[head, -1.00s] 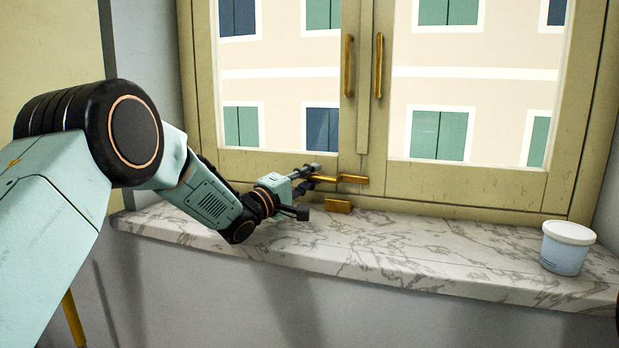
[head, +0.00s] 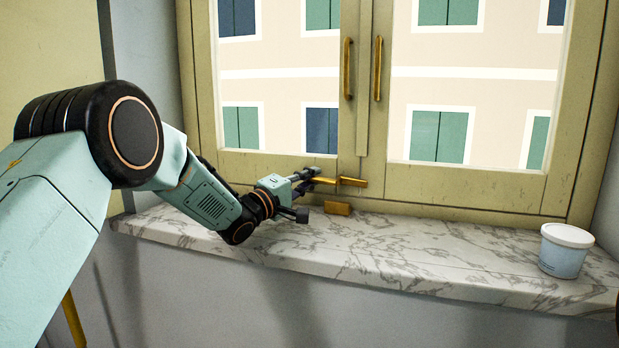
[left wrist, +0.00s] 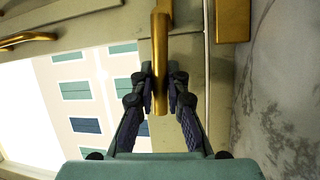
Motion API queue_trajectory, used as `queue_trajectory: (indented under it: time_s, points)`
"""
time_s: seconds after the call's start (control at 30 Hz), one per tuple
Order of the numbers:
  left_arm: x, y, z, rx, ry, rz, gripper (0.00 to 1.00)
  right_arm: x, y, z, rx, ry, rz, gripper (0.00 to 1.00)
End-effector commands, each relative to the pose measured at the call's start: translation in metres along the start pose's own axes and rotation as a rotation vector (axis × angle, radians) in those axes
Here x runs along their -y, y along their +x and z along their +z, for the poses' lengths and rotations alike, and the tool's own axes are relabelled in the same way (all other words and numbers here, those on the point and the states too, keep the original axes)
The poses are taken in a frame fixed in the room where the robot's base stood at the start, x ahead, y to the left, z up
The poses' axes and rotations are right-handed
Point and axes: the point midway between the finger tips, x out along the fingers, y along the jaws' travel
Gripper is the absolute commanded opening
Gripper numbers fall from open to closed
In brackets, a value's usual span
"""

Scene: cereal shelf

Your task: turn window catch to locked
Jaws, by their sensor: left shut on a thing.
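The brass window catch (head: 352,182) sits low on the frame where the two window sashes meet. Its lever lies nearly level, with its left part at my gripper. In the left wrist view the brass lever (left wrist: 160,60) runs down between the fingers of my left gripper (left wrist: 160,88). The fingers are shut on it from both sides. In the head view my left gripper (head: 310,176) reaches in from the left, just above the sill, and partly hides the lever's end. My right gripper is not in view.
A small brass block (head: 338,208) is at the frame's foot below the catch, also at top right in the wrist view (left wrist: 233,20). The marble sill (head: 420,255) is mostly clear. A white-lidded tub (head: 566,250) stands at its right. Two upright brass handles (head: 348,68) are above.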

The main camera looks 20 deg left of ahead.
Motion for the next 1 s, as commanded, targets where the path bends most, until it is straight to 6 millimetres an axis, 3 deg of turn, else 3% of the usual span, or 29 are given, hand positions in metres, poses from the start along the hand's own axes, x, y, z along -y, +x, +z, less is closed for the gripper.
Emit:
queue_trajectory:
  time_s: [0.37,1.0]
  points:
    - [-0.021,0.004,-0.001,0.041,0.19,-0.077,0.0,0.0,-0.054,0.0,0.0,0.0,0.0,0.0]
    - [-0.049,0.015,0.011,0.142,0.662,-0.265,0.0,0.001,-0.142,0.0,0.0,0.0,0.0,0.0]
